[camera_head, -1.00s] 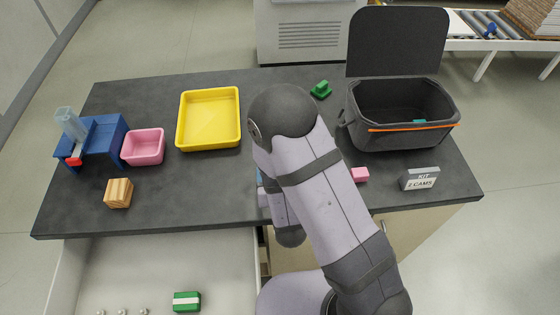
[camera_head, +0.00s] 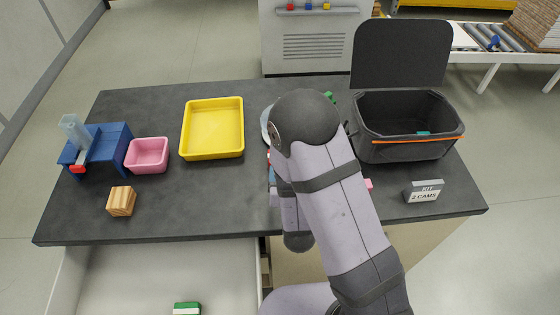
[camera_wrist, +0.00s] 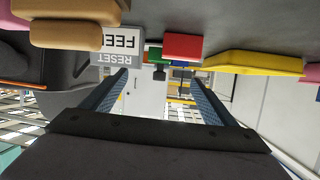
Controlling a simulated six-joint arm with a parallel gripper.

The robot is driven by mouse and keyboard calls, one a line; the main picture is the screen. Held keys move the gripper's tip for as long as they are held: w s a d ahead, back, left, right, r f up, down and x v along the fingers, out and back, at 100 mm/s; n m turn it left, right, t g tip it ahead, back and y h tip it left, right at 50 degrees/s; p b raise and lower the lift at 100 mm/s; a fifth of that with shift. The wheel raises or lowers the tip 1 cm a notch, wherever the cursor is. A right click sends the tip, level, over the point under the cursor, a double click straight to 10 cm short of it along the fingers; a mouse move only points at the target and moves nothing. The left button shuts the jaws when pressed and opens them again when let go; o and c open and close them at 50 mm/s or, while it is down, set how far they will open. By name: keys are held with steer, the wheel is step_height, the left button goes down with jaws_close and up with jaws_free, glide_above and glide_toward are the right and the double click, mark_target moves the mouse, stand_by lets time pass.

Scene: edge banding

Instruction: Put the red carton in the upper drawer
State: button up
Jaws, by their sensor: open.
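A red block-shaped thing (camera_wrist: 183,46), likely the red carton, shows in the wrist view, above and slightly right of the gap between my fingers. My gripper (camera_wrist: 157,92) is open, with one finger on each side and nothing between them. In the head view my arm hides the gripper and most of the red thing. An open drawer (camera_head: 150,275) sticks out below the table's front edge at the lower left. A green carton with a pale stripe (camera_head: 187,308) lies in it. I cannot tell from the view which drawer level it is.
A yellow tray (camera_head: 214,152), pink bin (camera_head: 147,167), blue stand (camera_head: 105,148) and wooden block (camera_head: 121,201) stand on the left. A dark open bag (camera_head: 405,150) and a "KIT 2 CAMS" sign (camera_head: 425,193) are right. A "RESET" sign (camera_wrist: 118,44) shows in the wrist view.

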steer(key=w+d+r+m+t, duration=0.1)
steer(key=w+r+m+t, duration=0.15)
steer(key=w+r, duration=0.5)
steer(key=w+a+r+n+g+y+b, duration=0.1)
steer(key=w+a+r+n+g+y, duration=0.2)
steer(key=w+a+r, duration=0.5)
steer(key=s+d+f+g, duration=0.1)
steer(key=s+f+g, duration=0.2)
steer(key=f, duration=0.1)
steer(key=s+d+f+g+h, duration=0.1)
steer(key=s+f+g, duration=0.2)
steer(key=f, duration=0.2)
steer(key=s+d+f+n+g, duration=0.1)
steer(key=s+d+f+g, duration=0.1)
steer(key=f, duration=0.3)
steer(key=shift+s+f+g+h, duration=0.1)
steer(key=shift+s+g+h, duration=0.3)
steer(key=shift+s+g, duration=0.15)
steer(key=shift+s+d+f, duration=0.1)
steer(key=shift+s+f, duration=0.05)
steer(key=shift+f, duration=0.05)
steer(key=shift+a+p+x, duration=0.2)
steer(key=shift+p+x, duration=0.8)
steer(key=shift+x, duration=2.6)
